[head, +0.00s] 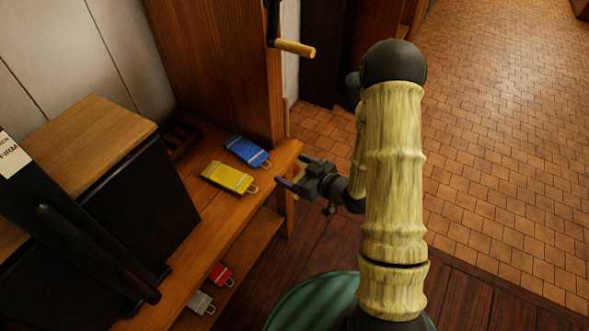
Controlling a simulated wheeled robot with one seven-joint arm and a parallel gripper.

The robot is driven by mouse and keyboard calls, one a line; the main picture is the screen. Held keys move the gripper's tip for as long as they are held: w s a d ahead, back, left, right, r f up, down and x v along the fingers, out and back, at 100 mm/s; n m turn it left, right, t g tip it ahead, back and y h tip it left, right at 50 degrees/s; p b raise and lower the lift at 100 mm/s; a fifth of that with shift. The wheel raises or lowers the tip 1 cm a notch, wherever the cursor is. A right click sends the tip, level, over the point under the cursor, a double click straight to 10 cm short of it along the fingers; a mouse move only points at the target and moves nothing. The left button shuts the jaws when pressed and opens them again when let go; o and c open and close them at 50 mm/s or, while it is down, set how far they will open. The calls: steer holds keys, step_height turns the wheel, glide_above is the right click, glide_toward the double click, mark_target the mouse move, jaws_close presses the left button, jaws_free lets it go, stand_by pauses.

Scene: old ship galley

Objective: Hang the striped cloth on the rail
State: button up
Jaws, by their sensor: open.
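Four flat pieces with loops at one end lie on the wooden shelves, so I cannot tell which is the striped cloth. A blue one (246,151) and a yellow one (229,177) lie on the upper shelf; both seem to carry a paler band. A red one (221,274) and a grey one (200,302) lie lower down. My gripper (291,171) is open, with nothing seen between its fingers. It is at the right end of the upper shelf, to the right of the blue and yellow pieces and apart from them. I cannot make out a rail for certain.
A dark crank with a wooden handle (295,47) juts from the tall wooden panel (215,60). A black cabinet with a wooden top (90,140) stands at left, with a long dark bar (70,235) before it. Open tiled floor (510,130) lies at right.

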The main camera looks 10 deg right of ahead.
steer(key=shift+w+d, duration=0.1)
stand_by(0.3)
steer(key=s+d+r+m+g+h, duration=0.4)
steer(key=d+r+h, duration=0.1)
steer(key=d+h, duration=0.35)
steer(key=s+a+r+m+g+h, duration=0.1)
steer(key=s+r+m+g, duration=0.3)
steer(key=s, duration=0.7)
steer(key=shift+s+a+r, duration=0.2)
steer(key=shift+a+r, duration=0.05)
steer(key=shift+r, duration=0.4)
steer(key=shift+r, duration=0.1)
step_height(320, 180, up, 28)
steer(key=p, duration=2.8)
